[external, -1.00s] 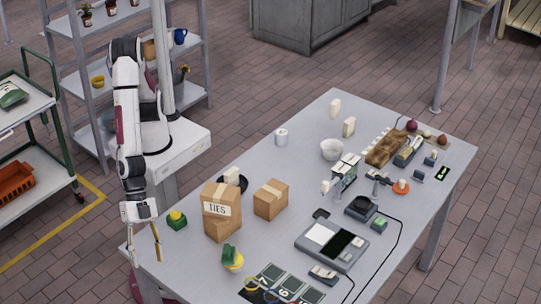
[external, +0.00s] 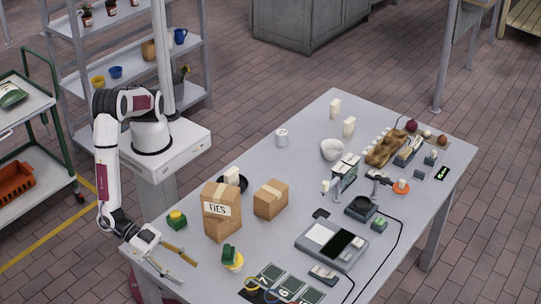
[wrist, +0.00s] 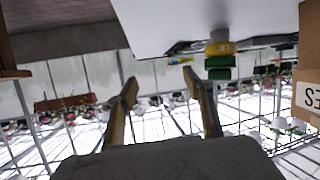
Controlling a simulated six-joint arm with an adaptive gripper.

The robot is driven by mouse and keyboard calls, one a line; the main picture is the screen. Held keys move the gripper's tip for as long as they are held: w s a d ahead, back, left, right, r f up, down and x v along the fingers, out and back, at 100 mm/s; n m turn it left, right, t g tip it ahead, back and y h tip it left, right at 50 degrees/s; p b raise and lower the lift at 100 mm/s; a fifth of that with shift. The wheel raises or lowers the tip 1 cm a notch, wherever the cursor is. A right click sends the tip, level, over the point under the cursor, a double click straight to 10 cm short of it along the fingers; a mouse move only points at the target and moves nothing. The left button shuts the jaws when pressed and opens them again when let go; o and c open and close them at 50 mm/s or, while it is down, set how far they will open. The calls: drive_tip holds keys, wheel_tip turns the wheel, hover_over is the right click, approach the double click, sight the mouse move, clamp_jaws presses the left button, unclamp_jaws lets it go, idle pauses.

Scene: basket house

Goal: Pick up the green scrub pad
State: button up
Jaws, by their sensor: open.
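A green block, which looks like the scrub pad (external: 229,252), rests on top of a yellow cup-like thing (external: 234,263) near the table's front left. In the wrist view, which appears upside down, the green pad (wrist: 220,73) shows beneath the yellow cup-like thing (wrist: 220,48), right of my fingers. My gripper (external: 196,278) is open and empty at the table's left edge, with fingers spread and pointing toward the lower right. It is left of the pad and apart from it. My gripper also shows in the wrist view (wrist: 161,85), with nothing between the fingers.
A cardboard box marked TIES (external: 221,212) stands behind the pad, with a smaller box (external: 271,199) beside it. A green box with a yellow top (external: 177,220) stands behind my gripper. Numbered dark mats (external: 283,283) and a grey device (external: 331,244) lie to the right.

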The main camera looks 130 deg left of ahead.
drive_tip(key=s+a+r+n+t+y, duration=0.1)
drive_tip(key=a+r+n+y, duration=0.2)
drive_tip(key=a+r+y, duration=0.4)
wheel_tip(320, 180, up, 3)
drive_tip(key=shift+s+a+f, duration=0.15)
drive_tip(key=shift+s+a, duration=0.05)
drive_tip(key=shift+a, duration=0.55)
wheel_tip(320, 180, down, 8)
drive_tip(key=w, duration=0.1)
drive_tip(key=shift+a, duration=0.35)
drive_tip(key=shift+w, duration=0.15)
